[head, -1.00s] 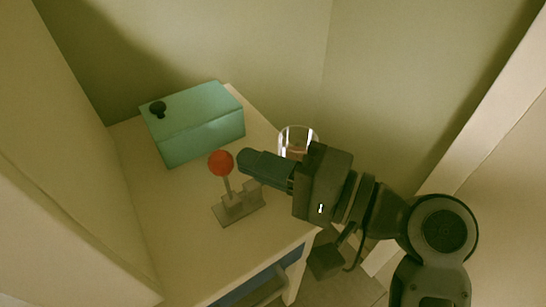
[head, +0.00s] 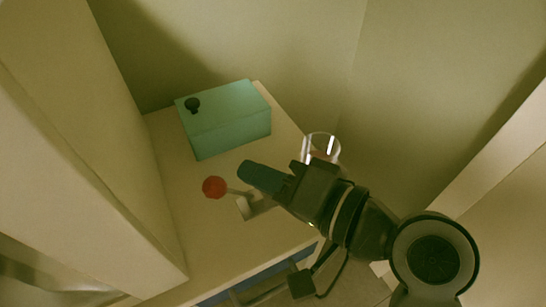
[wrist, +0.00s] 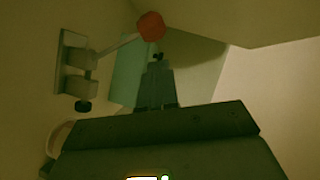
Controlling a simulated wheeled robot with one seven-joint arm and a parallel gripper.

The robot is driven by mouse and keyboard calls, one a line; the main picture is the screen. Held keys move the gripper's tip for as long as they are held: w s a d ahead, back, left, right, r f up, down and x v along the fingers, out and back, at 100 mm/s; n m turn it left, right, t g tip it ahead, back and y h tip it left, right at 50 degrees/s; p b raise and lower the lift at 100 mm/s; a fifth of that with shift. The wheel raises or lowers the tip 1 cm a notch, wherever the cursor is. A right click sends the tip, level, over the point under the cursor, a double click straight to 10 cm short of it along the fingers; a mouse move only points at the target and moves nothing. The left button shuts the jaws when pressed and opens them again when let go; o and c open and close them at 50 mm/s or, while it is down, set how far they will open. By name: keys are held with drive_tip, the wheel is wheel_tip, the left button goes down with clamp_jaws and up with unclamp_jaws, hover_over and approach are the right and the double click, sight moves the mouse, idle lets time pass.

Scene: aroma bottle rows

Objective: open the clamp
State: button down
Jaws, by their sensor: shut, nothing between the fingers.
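The clamp has a pale grey base (head: 255,207) on the table, partly hidden by my gripper in the head view. Its lever (head: 236,192) ends in a red ball (head: 214,187) and leans far over to the left. In the wrist view the base (wrist: 75,62) is at the upper left, and the lever runs up right to the red ball (wrist: 151,26). My gripper (head: 247,172) is shut and empty, above the clamp and just right of the ball. Its fingers also show in the wrist view (wrist: 157,66), below the ball. I cannot tell whether they touch the lever.
A clear glass (head: 321,147) stands at the table's right edge, close to my arm. Walls close in the back and left. The table (head: 190,235) is clear at its front left.

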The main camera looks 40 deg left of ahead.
sight(229, 191)
drive_tip(key=shift+s+a+f+n+t+h+p, duration=0.1)
drive_tip(key=shift+s+a+n+t+h+p, duration=0.3)
drive_tip(key=shift+s+n, duration=0.2)
drive_tip(key=shift+s+a+f+n+t+h+p, duration=0.1)
drive_tip(key=shift+s+a+n+t+h+p, duration=0.15)
drive_tip(key=shift+s+n+p, duration=0.35)
drive_tip(key=shift+s+d, duration=0.1)
drive_tip(key=shift+s, duration=0.05)
drive_tip(key=shift+f, duration=0.1)
